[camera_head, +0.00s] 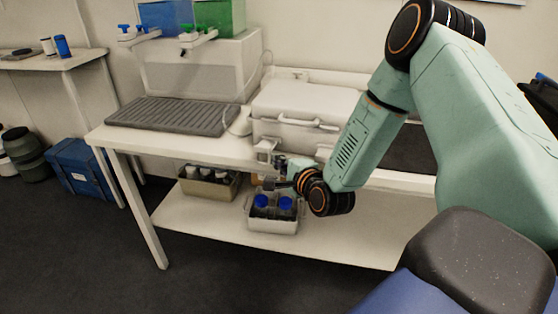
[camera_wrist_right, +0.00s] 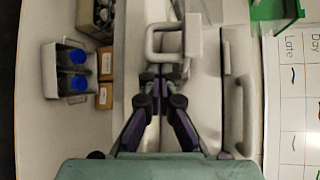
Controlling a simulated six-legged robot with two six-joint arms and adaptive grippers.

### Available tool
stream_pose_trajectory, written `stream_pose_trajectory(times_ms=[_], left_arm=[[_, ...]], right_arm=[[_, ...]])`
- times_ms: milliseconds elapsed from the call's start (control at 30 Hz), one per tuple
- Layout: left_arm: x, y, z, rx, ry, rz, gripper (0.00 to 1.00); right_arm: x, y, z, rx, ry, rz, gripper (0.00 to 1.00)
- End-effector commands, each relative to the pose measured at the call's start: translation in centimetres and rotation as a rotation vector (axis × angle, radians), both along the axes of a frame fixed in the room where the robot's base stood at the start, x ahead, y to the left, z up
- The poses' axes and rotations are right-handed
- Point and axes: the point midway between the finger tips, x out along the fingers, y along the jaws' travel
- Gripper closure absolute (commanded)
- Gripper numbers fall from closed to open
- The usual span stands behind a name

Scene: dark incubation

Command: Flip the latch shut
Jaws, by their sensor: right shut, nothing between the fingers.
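A white case (camera_head: 300,97) with a lid and a front handle (camera_head: 308,122) stands on the bench. A pale latch (camera_head: 265,146) is at its front left; in the right wrist view it shows as a squared loop (camera_wrist_right: 165,30). I cannot tell clearly whether the latch is open or closed. My right gripper (camera_head: 270,181) is shut and empty, in front of the bench edge and just below the latch. In the right wrist view its fingertips (camera_wrist_right: 161,76) are close to the loop; contact cannot be told. My left gripper is not in view.
A grey ribbed mat (camera_head: 172,116) lies left of the case. On the lower shelf (camera_head: 345,235), a bin with blue-capped bottles (camera_head: 272,224) sits under my right gripper, and a tan bin (camera_head: 208,186) stands farther left. The shelf's right part is clear.

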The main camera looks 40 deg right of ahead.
Motion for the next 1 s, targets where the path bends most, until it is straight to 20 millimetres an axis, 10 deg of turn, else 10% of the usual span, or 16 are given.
stream_pose_trajectory(times_ms=[1000], left_arm=[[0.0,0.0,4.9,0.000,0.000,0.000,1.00]], right_arm=[[0.0,0.1,4.0,0.406,0.305,0.000,1.00]])
